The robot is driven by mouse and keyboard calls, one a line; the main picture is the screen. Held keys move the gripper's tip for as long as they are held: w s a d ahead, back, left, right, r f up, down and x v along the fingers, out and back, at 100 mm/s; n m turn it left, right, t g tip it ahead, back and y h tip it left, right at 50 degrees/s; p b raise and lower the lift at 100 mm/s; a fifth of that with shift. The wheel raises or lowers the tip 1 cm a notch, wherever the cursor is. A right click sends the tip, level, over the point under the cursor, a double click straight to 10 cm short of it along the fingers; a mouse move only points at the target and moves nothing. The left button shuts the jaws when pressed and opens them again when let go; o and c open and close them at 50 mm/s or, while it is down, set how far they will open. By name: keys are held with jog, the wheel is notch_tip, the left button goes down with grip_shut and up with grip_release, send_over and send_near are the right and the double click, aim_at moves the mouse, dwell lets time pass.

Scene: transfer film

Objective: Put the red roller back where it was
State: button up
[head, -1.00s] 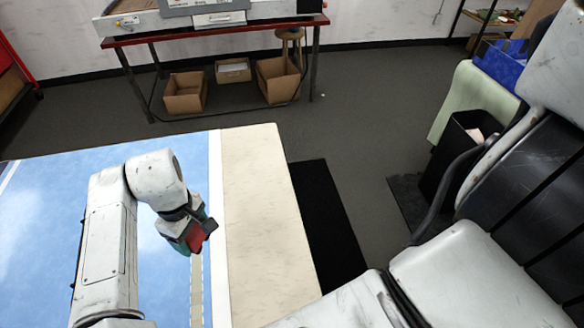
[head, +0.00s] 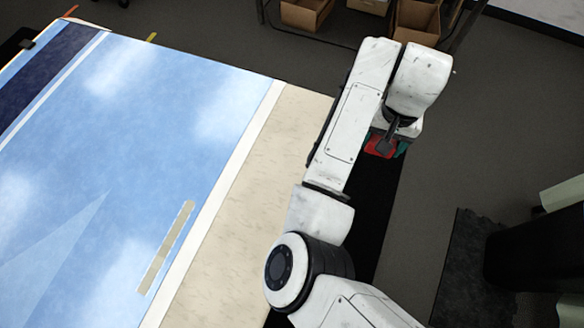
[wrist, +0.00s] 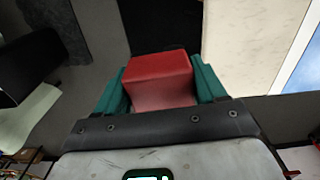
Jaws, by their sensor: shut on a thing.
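My gripper (head: 388,146) is shut on the red roller (head: 378,147), which shows only partly below the wrist in the head view. In the wrist view the roller (wrist: 160,78) looks like a red block with a flat top, held between two green finger pads (wrist: 116,92). My arm hides part of the table edge. The blue printed film (head: 120,150) lies on the cream table (head: 235,225).
A pale narrow strip (head: 166,248) lies on the film near its white border. A black mat (head: 375,215) runs along the table's right side. Cardboard boxes (head: 306,14) stand at the back. A dark bin (head: 535,255) stands at the right. The film's middle is clear.

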jog(key=s+a+f+p, duration=0.1)
jog(key=s+a+p, duration=0.1)
jog(key=s+a, duration=0.6)
jog(key=s+a+f+p, duration=0.1)
jog(key=s+a+p, duration=0.1)
jog(key=s+a, duration=0.6)
jog(key=shift+m, duration=0.3)
jog(key=w+a+f+b, duration=0.1)
jog(key=w+f+b, duration=0.2)
jog(key=w, duration=0.2)
jog(key=w+a+f+b, duration=0.2)
jog(key=w+f+b, duration=0.1)
jog(key=w+b, duration=0.1)
jog(key=w+a+f+b, duration=0.2)
jog(key=w+f+b, duration=0.1)
jog(key=w, duration=0.3)
jog(key=shift+w+a+f+b, duration=0.1)
jog(key=shift+a+f+b, duration=0.15)
jog(key=shift+b, duration=0.2)
jog(key=shift+w+f, duration=0.15)
jog(key=shift+f, duration=1.75)
